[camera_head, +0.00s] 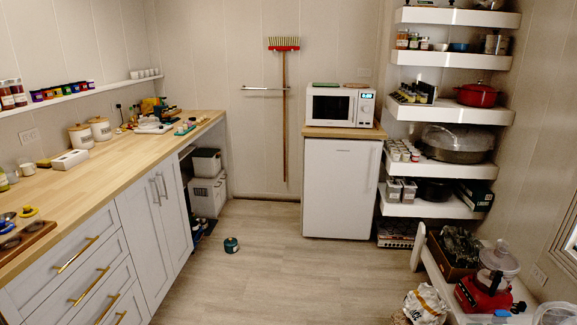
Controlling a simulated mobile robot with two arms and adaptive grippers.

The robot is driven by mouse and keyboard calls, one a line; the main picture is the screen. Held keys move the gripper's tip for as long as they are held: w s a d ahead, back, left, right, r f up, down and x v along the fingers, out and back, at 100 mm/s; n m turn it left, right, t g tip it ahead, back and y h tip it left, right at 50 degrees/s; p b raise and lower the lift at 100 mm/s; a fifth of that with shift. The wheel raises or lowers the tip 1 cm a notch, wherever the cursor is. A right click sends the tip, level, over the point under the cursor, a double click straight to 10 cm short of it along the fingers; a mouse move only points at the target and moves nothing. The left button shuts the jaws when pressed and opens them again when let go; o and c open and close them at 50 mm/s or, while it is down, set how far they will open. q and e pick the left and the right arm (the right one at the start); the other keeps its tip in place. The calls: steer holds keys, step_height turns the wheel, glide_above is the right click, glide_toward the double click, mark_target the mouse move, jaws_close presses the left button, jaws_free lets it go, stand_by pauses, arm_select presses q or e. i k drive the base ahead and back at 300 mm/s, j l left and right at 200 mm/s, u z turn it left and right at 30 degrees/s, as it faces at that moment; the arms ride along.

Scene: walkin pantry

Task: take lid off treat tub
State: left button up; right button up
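Two white canisters with tan lids stand side by side at the back of the wooden counter, against the left wall. The nearer canister (81,137) and the farther canister (100,129) both have their lids on. A small dark teal tub or tin (231,245) stands on the floor in the middle of the room. I cannot tell which of these is the treat tub, as labels are too small to read. Neither of my grippers is in view.
The wooden counter (130,155) runs along the left over white drawers. A microwave (340,106) stands above a white fridge (341,188). Shelves rise at right. A white bench (440,283) holds a red food processor (487,290). The central floor (290,265) is mostly free.

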mark_target(231, 240)
steer(key=i, duration=2.15)
